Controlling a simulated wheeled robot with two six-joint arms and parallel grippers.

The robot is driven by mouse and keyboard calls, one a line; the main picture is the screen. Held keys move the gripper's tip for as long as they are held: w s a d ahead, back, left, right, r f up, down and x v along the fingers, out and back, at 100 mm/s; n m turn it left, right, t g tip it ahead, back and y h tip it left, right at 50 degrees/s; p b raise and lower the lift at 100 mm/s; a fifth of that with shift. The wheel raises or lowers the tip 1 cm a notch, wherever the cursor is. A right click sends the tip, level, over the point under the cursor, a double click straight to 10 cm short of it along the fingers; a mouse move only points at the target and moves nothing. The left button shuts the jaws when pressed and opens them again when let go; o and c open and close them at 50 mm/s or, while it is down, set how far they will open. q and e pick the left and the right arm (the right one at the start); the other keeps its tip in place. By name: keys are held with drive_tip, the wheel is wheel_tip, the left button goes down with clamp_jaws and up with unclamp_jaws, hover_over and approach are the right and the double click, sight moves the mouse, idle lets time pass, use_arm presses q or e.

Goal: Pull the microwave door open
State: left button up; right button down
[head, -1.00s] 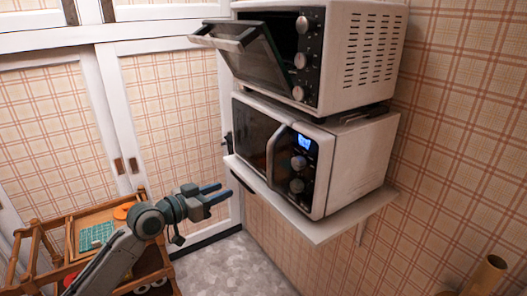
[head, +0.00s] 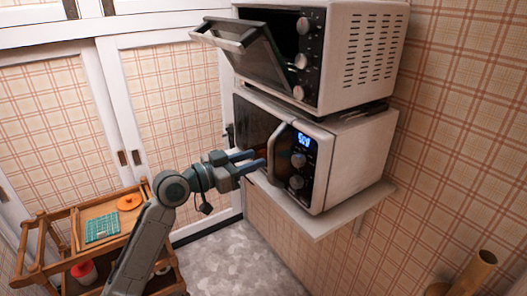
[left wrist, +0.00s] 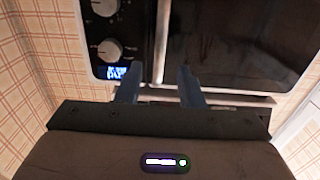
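The white microwave (head: 352,165) stands on a wall shelf with its dark door (head: 252,130) shut. Its curved pale handle (head: 276,150) runs upright beside the knobs and lit display. My left gripper (head: 259,158) is in front of the door, its two blue-grey fingers pointing at the handle's lower part. In the left wrist view the fingers are apart (left wrist: 157,85), and the handle (left wrist: 161,45) lines up with the gap between them. I cannot tell whether the fingers touch it. My right gripper is not in view.
A white oven (head: 350,55) with its door (head: 245,50) tilted open sits above the microwave. The shelf (head: 325,225) juts out below. A wooden cart (head: 75,255) with a green board stands at left. A brown tube (head: 480,270) is at lower right.

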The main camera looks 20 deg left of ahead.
sight(269, 154)
use_arm(q)
drive_tip(key=shift+p+x, duration=0.6)
drive_tip(key=shift+x, duration=1.55)
drive_tip(key=shift+c, duration=0.2)
clamp_jaws()
